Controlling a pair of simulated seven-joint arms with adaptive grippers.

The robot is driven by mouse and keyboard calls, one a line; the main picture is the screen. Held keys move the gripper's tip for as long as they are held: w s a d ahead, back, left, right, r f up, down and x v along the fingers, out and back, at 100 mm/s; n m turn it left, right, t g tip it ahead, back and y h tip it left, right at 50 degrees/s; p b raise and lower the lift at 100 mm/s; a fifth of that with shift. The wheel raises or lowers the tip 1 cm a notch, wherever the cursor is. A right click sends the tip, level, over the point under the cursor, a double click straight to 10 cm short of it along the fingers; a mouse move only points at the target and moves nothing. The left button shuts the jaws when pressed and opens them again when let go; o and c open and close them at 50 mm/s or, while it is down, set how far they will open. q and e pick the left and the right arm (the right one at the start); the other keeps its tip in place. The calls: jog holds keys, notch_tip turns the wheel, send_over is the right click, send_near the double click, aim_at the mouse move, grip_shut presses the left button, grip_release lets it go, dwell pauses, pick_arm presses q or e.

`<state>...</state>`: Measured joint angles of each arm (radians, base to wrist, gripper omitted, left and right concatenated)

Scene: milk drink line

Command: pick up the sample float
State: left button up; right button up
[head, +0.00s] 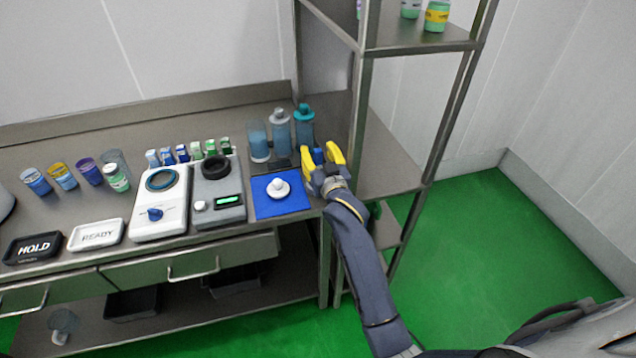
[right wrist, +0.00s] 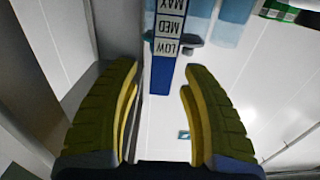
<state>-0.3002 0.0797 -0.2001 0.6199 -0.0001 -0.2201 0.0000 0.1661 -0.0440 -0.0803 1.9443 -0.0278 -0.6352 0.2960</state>
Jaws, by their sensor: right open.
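A blue upright strip with white bands reading LOW, MED and MAX, apparently the sample float (right wrist: 163,76), shows in the right wrist view. Its blue lower end is between my right fingertips, with gaps on both sides. In the head view a small blue part (head: 318,156) shows between the yellow fingers. My right gripper (head: 320,148) is open at the bench's right end, beside the clear cylinders; it also shows in the right wrist view (right wrist: 160,74). My left gripper is not in view.
Clear cylinders (head: 280,131) of bluish liquid stand left of the gripper. A white knobbed piece (head: 279,188) lies on a blue mat (head: 296,205). A steel shelf rack (head: 362,100) rises close on the right. Devices and jars fill the bench further left.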

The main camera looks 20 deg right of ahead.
grip_shut()
dwell(0.8)
